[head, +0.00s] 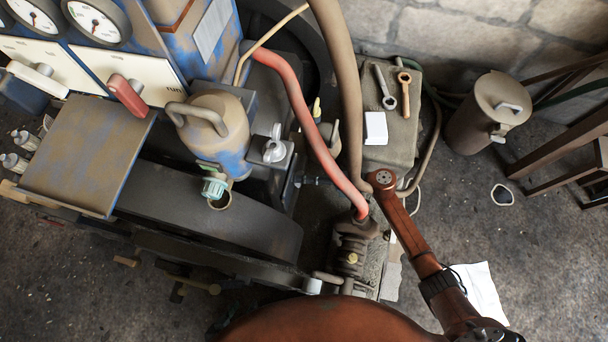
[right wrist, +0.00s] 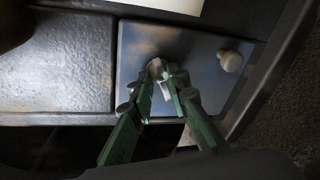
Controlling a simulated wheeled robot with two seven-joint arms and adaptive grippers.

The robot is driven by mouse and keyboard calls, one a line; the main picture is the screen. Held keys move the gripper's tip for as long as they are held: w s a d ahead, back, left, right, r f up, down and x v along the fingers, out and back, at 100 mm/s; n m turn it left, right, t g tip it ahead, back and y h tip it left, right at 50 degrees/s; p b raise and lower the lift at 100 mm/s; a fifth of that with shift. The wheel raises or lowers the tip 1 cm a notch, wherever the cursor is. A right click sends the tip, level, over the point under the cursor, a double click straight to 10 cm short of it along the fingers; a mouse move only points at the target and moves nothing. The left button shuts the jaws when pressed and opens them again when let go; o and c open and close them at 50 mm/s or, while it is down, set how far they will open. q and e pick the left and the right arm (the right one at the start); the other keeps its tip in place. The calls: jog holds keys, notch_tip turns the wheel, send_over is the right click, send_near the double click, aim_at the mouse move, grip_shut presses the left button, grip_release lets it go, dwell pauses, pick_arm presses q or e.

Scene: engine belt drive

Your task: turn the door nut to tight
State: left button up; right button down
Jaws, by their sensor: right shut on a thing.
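In the right wrist view, my right gripper (right wrist: 165,77) has green fingers closed around a small pale grey piece, the door nut (right wrist: 156,66). It sits on a blue-grey door plate (right wrist: 204,49). The fingers hide much of the nut, so I cannot tell exactly how its wings are turned. A pale round knob (right wrist: 231,61) stands on the same plate to the right of the fingers, apart from them. The gripper at the nut cannot be made out in the head view. My left gripper shows in neither view.
A dark textured panel (right wrist: 58,66) adjoins the door plate on the left. In the head view, a red hose (head: 300,112) runs over the engine. Wrenches (head: 386,88) lie on a grey block (head: 395,145). A lidded can (head: 486,122) stands on the floor at right.

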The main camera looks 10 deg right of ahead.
jog(key=c, duration=1.8)
grip_release()
jog(key=shift+c, duration=0.2)
jog(key=shift+d, duration=0.1)
jog(key=v, duration=1.2)
